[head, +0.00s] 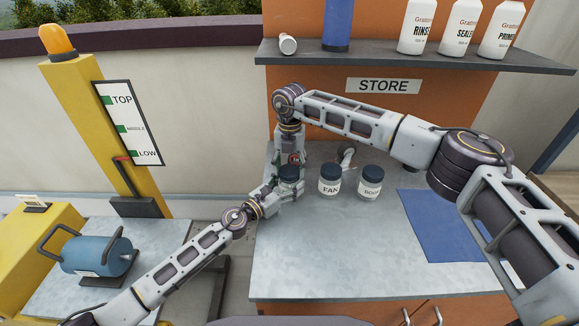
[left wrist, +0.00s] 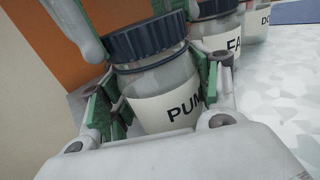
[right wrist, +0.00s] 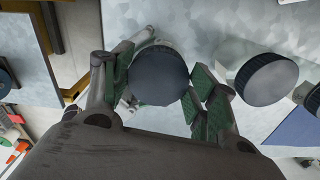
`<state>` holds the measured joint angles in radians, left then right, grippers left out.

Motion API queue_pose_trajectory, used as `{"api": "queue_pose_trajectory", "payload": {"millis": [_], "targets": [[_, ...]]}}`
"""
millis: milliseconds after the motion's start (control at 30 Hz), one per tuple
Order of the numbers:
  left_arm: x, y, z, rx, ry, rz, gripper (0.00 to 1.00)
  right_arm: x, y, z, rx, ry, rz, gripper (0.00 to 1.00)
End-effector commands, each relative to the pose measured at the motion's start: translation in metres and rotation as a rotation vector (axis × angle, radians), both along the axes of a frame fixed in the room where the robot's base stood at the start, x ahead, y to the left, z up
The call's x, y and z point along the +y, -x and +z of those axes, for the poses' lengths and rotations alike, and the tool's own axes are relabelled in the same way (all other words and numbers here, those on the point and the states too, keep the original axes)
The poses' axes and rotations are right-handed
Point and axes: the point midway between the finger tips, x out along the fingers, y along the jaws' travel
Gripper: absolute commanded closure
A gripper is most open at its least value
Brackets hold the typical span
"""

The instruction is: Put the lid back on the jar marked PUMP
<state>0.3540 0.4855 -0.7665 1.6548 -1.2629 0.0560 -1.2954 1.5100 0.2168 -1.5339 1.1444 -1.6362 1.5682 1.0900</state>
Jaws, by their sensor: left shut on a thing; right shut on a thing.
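The PUMP jar (left wrist: 165,95) is clear with a white label and stands at the counter's left edge. My left gripper (head: 277,188) is shut around its body; the green finger pads show in the left wrist view (left wrist: 155,100). The dark ribbed lid (left wrist: 147,40) is at the jar's mouth, with a thin dark ring just beneath it. I cannot tell whether it is fully seated. My right gripper (head: 291,160) points down from above and is shut on the lid, whose round top fills the space between its fingers in the right wrist view (right wrist: 158,76).
The capped FAN jar (head: 329,187) and another capped jar (head: 370,187) stand just right of the PUMP jar. A small pale object (head: 347,157) lies behind them. A blue mat (head: 437,225) is at the right. The shelf (head: 410,56) with bottles overhangs the back. The front counter is clear.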

Motion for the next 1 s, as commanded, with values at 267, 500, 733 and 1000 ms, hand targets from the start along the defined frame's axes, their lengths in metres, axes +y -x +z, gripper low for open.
{"api": "queue_pose_trajectory", "payload": {"millis": [267, 500, 733, 1000], "targets": [[-0.0001, 0.0005, -0.0013, 0.001, -0.001, -0.001, 1.0, -0.001, 0.0002, 0.0008, 0.0, -0.001, -0.219, 0.48], [-0.0001, 0.0005, -0.0014, 0.001, -0.001, -0.001, 1.0, -0.0018, 0.0008, 0.0007, 0.0, -0.002, -0.409, 0.48], [-0.0001, 0.0006, -0.0014, 0.001, -0.001, -0.001, 1.0, -0.0025, 0.0014, 0.0006, 0.001, -0.003, -0.591, 0.48], [-0.0002, 0.0006, -0.0015, 0.001, -0.001, -0.001, 1.0, -0.0033, 0.0023, 0.0005, 0.001, -0.003, -0.804, 0.48]]}}
